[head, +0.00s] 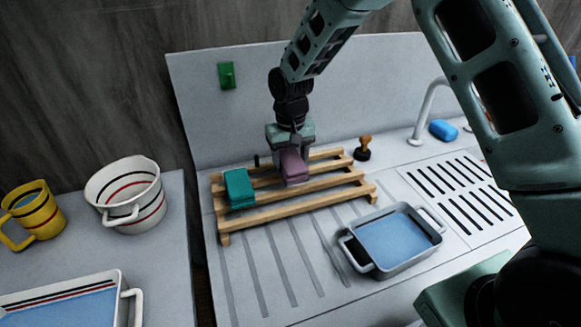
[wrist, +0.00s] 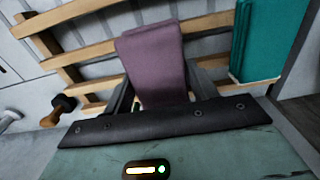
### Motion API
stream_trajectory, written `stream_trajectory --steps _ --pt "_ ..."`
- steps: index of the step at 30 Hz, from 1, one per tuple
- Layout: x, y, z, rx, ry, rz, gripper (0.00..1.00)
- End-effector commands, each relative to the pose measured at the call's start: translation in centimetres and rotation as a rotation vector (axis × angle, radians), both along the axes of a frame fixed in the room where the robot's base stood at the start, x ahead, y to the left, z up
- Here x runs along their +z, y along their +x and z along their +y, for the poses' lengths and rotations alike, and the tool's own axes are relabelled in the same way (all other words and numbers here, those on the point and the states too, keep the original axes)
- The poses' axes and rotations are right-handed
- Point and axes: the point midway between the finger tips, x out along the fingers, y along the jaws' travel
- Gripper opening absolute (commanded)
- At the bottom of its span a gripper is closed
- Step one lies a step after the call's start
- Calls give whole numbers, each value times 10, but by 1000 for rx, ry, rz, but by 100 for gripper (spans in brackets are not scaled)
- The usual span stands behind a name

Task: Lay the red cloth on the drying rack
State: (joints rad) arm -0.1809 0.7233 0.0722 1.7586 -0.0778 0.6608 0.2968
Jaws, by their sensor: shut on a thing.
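The drying rack (head: 300,211) is a low wooden slatted frame on the draining board; its slats (wrist: 88,52) also show in the wrist view. My gripper (head: 291,150) points down over the rack's middle, shut on a folded mauve cloth (head: 294,168). No clearly red cloth is in view; this dull purple-pink one is the closest. In the wrist view the cloth (wrist: 155,55) sticks out beyond the fingers (wrist: 158,100), across the slats. I cannot tell whether it touches them. A folded teal cloth (head: 239,188) lies on the rack's left end.
A grey tub (head: 408,262) with blue inside stands right of the rack. A wooden-handled stamp-like object (head: 364,149) stands behind its right end. A tap (head: 427,105) and blue sponge (head: 443,130) are farther right. A striped pot (head: 128,195) and yellow mug (head: 35,218) are left. The rack's right end is bare.

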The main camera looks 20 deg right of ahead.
Motion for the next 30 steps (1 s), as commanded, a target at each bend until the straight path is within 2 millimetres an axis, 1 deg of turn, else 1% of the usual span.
stream_trajectory --steps 3,7,14,18,19,20,21,30 --pt "-15 -1 0 1 -1 5 39" --pt "-31 -1 0 1 -1 2 39" --pt "-32 0 0 1 -1 0 39" --pt "-37 0 0 1 -1 0 39" --pt "-35 0 0 0 0 0 66" --pt "-35 0 0 0 0 0 74" --pt "-35 0 0 0 0 0 79" --pt "-32 0 0 0 0 0 79"
